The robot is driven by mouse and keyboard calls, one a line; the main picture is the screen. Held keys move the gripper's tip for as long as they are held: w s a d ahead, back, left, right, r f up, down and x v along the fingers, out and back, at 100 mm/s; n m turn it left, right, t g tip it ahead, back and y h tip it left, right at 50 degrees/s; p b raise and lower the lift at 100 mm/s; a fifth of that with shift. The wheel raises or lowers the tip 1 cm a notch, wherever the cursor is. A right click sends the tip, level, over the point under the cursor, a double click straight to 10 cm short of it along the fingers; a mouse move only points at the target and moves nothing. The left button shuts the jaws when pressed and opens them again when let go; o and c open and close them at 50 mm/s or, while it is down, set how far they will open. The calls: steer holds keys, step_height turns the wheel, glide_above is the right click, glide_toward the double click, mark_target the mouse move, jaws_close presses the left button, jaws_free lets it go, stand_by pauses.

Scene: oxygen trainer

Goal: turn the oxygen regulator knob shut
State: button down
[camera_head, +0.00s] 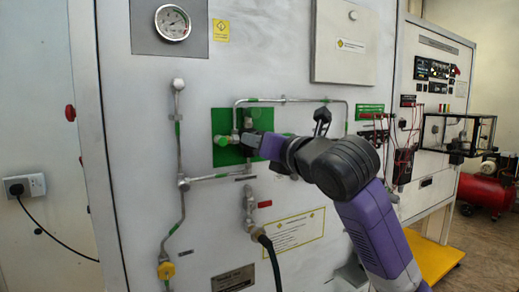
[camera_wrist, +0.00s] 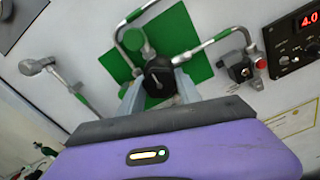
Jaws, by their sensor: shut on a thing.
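The regulator knob (camera_wrist: 159,77) is black and round with a pale pointer line on its face, seen in the wrist view in front of a green backing plate (camera_wrist: 118,62). My gripper (camera_wrist: 158,88) has one pale finger on each side of the knob and is shut on it. In the head view my gripper (camera_head: 248,140) reaches from the right to the green plate (camera_head: 221,121); the knob is largely hidden there by the gripper.
Metal pipes (camera_head: 283,100) run around the plate. A round gauge (camera_head: 173,22) sits at the upper left of the panel. A red digital display (camera_wrist: 309,19) reads 4.0 in the wrist view. A black hose (camera_head: 270,252) hangs below my gripper.

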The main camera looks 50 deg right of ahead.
steer(key=shift+f+n, duration=0.15)
steer(key=shift+n, duration=0.25)
steer(key=c, duration=0.8)
jaws_free()
steer(key=shift+c, duration=0.2)
steer(key=shift+s, duration=0.1)
steer(key=b+v, duration=0.1)
steer(key=v, duration=0.6)
steer(key=shift+s, duration=0.3)
steer(key=shift+a, duration=0.15)
